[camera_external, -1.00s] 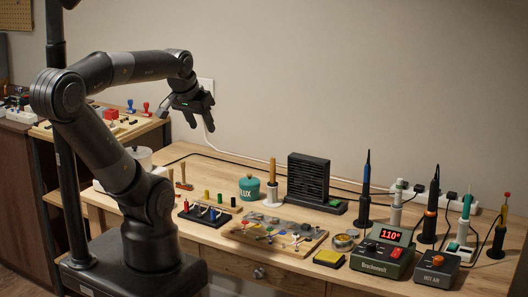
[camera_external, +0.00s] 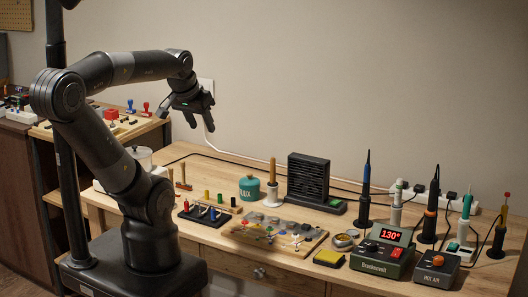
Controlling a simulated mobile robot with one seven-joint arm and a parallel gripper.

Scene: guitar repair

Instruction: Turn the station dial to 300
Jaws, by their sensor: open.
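The soldering station (camera_external: 382,254) is a dark green box at the right front of the bench, with "Brackenwoll"-like lettering on its front. Its red display (camera_external: 391,234) reads 130°. A small dark dial (camera_external: 372,246) sits on its sloped face, left of a red switch (camera_external: 396,253); its pointer is too small to read. My gripper (camera_external: 199,122) is open and empty, raised in the air above the left part of the bench. It is far to the left of the station and touches nothing.
A hot air unit (camera_external: 436,270) with an orange knob stands right of the station. Soldering irons in stands (camera_external: 364,205) rise behind it. A yellow sponge (camera_external: 328,258) and a round tin (camera_external: 343,242) lie to its left. A parts board (camera_external: 275,234) and black fan box (camera_external: 308,180) stand mid-bench.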

